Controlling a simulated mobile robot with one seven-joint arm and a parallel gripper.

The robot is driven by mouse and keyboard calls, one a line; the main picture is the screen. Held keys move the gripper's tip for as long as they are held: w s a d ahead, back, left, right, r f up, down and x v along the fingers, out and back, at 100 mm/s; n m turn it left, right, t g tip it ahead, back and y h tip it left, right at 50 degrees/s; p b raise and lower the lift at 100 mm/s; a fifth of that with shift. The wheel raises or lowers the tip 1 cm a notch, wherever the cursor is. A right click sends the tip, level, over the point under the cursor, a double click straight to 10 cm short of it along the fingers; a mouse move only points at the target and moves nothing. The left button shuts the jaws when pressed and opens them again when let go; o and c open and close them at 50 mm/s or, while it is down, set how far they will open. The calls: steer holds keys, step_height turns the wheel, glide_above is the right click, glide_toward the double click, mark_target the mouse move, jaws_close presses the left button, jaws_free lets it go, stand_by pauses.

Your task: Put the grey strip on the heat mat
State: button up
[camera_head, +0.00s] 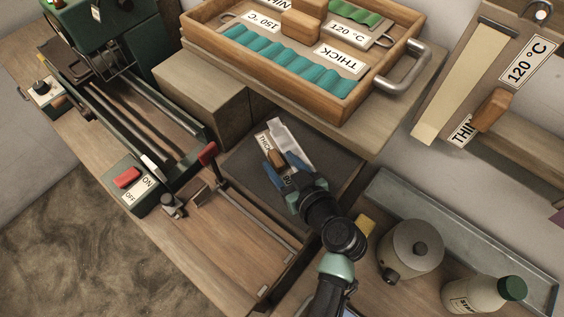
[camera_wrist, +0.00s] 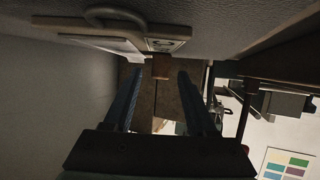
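The grey strip (camera_head: 291,136) is pale and lies on a flat carrier labelled THICK, with a short wooden handle (camera_head: 277,157). The carrier is over the dark heat mat (camera_head: 328,160) in the head view; whether it lies flat on it I cannot tell. My gripper (camera_head: 279,160) is at the handle with its blue fingers on either side. In the wrist view my gripper (camera_wrist: 160,77) has its fingers apart, with the wooden handle (camera_wrist: 161,67) between or just beyond the tips and visible gaps beside it. My fingers and wrist hide part of the carrier.
A wooden tray (camera_head: 348,107) with teal and green wavy strips stands behind the mat. A board with a pale strip (camera_head: 455,85) is at right. A green machine with rails and a red switch (camera_head: 127,177) is at left. A pot (camera_head: 411,247) and bottle (camera_head: 473,295) stand front right.

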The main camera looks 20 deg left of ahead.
steer(key=shift+r, duration=0.1)
steer(key=v, duration=1.2)
stand_by(0.4)
